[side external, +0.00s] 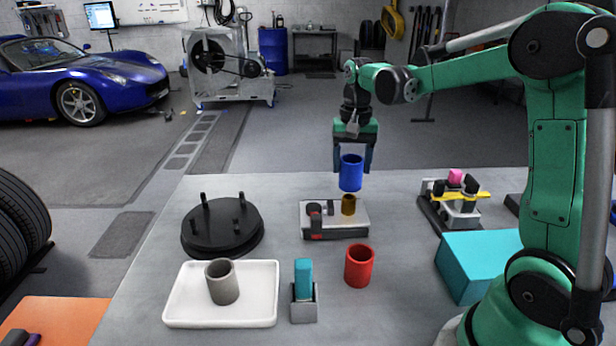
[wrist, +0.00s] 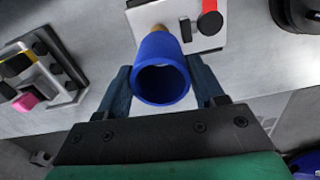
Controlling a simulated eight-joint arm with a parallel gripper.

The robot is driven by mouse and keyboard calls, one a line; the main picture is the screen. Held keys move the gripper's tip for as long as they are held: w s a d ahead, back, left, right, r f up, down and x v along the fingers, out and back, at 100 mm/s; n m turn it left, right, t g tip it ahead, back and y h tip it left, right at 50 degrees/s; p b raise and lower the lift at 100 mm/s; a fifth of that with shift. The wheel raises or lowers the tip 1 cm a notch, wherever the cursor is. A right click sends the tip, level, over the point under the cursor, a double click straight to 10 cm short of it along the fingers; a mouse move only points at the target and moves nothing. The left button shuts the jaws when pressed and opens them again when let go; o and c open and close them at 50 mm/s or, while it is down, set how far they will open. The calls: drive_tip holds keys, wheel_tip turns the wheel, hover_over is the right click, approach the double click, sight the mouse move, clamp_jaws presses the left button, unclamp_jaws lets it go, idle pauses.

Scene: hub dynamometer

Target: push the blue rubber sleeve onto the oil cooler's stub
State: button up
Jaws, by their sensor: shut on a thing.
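The blue rubber sleeve (side external: 351,173) is an open tube. My gripper (side external: 353,160) is shut on it, with a finger on either side, and holds it upright above the oil cooler. In the wrist view the sleeve (wrist: 163,70) sits between the two fingers of my gripper (wrist: 163,82). The oil cooler (side external: 350,222) is a pale block on the bench with a short brass stub (side external: 348,204). The sleeve's lower end appears just above the stub in the side view. In the wrist view the sleeve hides most of the stub (wrist: 158,28).
A grey sleeve (side external: 222,282) stands in a white tray (side external: 180,312). A red sleeve (side external: 359,265) and a teal piece in a grey holder (side external: 304,305) stand in front. A black pegged disc (side external: 222,240) lies left; a clamp fixture (side external: 452,205) and teal box (side external: 478,258) lie right.

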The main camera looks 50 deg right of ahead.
sight(349, 197)
drive_tip(key=shift+f, duration=2.5)
drive_tip(key=shift+f, duration=0.6)
drive_tip(key=o, duration=0.9)
drive_tip(key=shift+r, duration=5.5)
drive_tip(key=s+a+f+n+t, duration=0.1)
drive_tip(key=s+a+n+t, duration=0.1)
drive_tip(key=a+n, duration=0.1)
drive_tip(key=s+a+f+n+t, duration=0.1)
drive_tip(key=s+a+n+t, duration=0.1)
drive_tip(key=a, duration=0.4)
drive_tip(key=s+a+f+n+t, duration=0.1)
drive_tip(key=s+a+n+t, duration=0.2)
drive_tip(key=a+n, duration=0.2)
drive_tip(key=shift+f, duration=0.15)
